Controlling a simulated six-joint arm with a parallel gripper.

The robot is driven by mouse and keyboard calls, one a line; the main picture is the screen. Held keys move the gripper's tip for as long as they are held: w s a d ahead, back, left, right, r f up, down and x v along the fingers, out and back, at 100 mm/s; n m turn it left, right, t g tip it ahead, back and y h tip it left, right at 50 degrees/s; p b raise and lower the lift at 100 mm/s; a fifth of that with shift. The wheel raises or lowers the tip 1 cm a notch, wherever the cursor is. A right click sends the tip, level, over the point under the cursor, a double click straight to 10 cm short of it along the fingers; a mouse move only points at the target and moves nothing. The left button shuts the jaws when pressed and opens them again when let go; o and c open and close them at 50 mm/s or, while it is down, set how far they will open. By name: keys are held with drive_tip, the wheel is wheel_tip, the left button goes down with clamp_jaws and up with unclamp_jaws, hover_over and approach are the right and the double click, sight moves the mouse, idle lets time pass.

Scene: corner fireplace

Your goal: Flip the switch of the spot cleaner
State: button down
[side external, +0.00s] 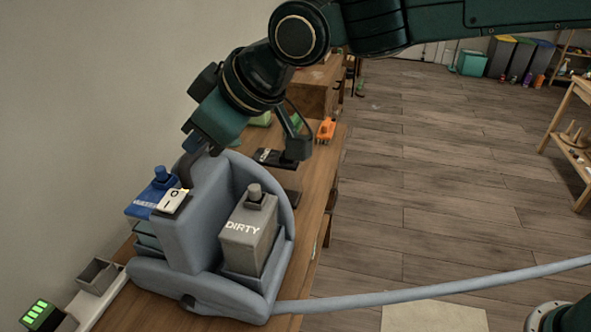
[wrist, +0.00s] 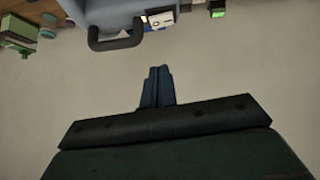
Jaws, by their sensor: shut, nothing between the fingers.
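The spot cleaner (side external: 186,235) is a blue-grey machine standing on the wooden table against the wall. In the wrist view the switch (wrist: 160,20) shows at the top edge, beside the dark carrying handle (wrist: 115,42). My gripper (wrist: 160,71) is shut and empty, with wall behind it in the wrist view. In the side view it is above and behind the switch, near the top of the cleaner; its fingertips are hard to make out. It looks apart from the switch.
A grey tank marked DIRTY (side external: 249,232) and a blue-capped tank (side external: 150,196) flank the switch. A hose (side external: 430,289) runs off right. A green-lit device (side external: 38,312) stands at lower left. The wall (side external: 80,120) is close behind; an orange object (side external: 326,130) lies further along.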

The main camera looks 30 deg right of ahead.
hover_over(166, 199)
drive_tip(key=s+d, duration=0.2)
drive_tip(key=d, duration=0.1)
drive_tip(key=f, duration=0.6)
drive_tip(key=shift+a+f, duration=0.15)
drive_tip(key=shift+a, duration=0.05)
drive_tip(key=f, duration=0.3)
drive_tip(key=shift+w, duration=0.3)
drive_tip(key=shift+d+f, duration=0.1)
drive_tip(key=shift+f, duration=0.55)
drive_tip(key=shift+w+d+f, duration=0.1)
drive_tip(key=shift+f, duration=0.2)
drive_tip(key=shift+s+a+r, duration=0.1)
drive_tip(key=shift+s+a, duration=0.5)
drive_tip(key=shift+r, duration=0.15)
